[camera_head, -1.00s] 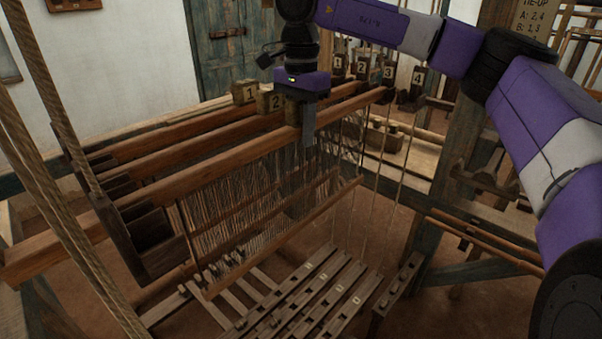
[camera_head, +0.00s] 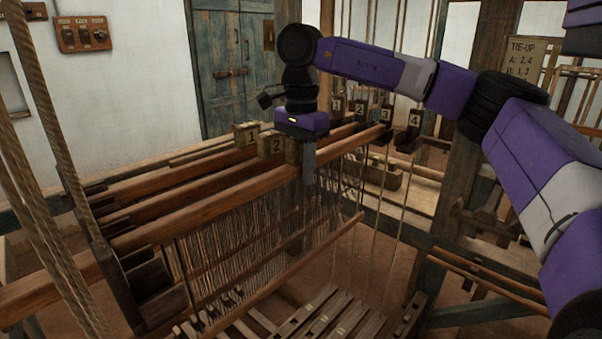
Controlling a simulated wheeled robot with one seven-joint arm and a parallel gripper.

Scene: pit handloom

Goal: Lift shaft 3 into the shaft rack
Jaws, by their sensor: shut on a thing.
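My gripper (camera_head: 308,172) points down and is shut on the nearest wooden shaft, which I take as shaft 3 (camera_head: 215,205). The number block by my gripper is mostly hidden, so its digit does not read. Heddles hang below this shaft to a lower bar. Shafts 1 (camera_head: 165,182) and 2 (camera_head: 180,193) lie behind it, roughly parallel, with number blocks "1" and "2". The shaft rack shows as dark holders (camera_head: 152,283) at the left and posts numbered 1 to 4 (camera_head: 414,119) at the right. Whether shaft 3 sits in its slots I cannot tell.
Treadles (camera_head: 325,318) lie below the heddles. Several cords hang at the right beside a thick upright post (camera_head: 465,130) with a tie-up sign (camera_head: 530,60). Thick ropes (camera_head: 45,130) hang at the left. The holder nearest me at the left looks empty.

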